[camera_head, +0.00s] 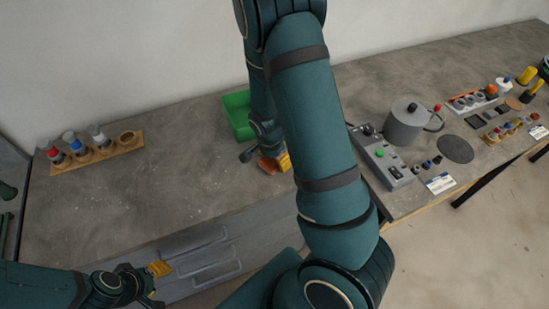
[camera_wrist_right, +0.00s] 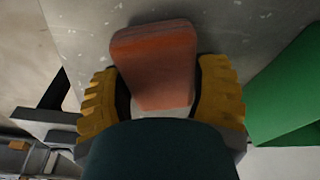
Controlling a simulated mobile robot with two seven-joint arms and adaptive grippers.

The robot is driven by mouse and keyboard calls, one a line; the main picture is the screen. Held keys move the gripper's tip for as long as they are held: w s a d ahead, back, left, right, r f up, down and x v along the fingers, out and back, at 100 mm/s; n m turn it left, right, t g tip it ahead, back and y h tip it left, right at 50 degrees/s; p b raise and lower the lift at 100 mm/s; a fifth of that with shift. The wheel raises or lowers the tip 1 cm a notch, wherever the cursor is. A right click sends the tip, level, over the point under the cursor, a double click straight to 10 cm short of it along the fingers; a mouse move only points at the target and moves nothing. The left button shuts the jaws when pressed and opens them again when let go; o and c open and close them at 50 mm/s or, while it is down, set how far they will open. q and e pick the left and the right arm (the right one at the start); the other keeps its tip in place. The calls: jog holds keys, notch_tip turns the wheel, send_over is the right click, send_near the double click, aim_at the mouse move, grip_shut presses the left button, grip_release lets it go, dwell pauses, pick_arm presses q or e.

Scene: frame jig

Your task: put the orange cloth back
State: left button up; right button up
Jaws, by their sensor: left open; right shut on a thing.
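The orange cloth (camera_head: 267,166) is a small folded, block-like piece, partly hidden by my right gripper (camera_head: 276,164) in the head view. In the right wrist view the cloth (camera_wrist_right: 155,62) sits between the two yellow fingers of my right gripper (camera_wrist_right: 160,95), which is shut on it. The cloth is low over the grey worktop, close to the green bin; I cannot tell whether it touches the surface. My left gripper (camera_head: 150,272) is open and empty, in front of the drawers, away from the cloth.
The green bin (camera_head: 236,117) is partly hidden behind my right arm. A wooden rack (camera_head: 102,152) with several bottles stands at the left on the worktop (camera_head: 150,205). A control box (camera_head: 382,158) and a grey pot (camera_head: 405,125) stand to the right. The worktop's left middle is clear.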

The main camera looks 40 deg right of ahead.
aim_at(270, 161)
jog(key=shift+f, duration=0.2)
jog(key=o, duration=1.1)
jog(key=shift+o, duration=0.2)
jog(key=shift+r, duration=0.15)
notch_tip(270, 161, up, 12)
jog(key=a+p, duration=0.1)
jog(key=p, duration=0.2)
jog(key=shift+a, duration=0.4)
jog(key=shift+s, duration=0.15)
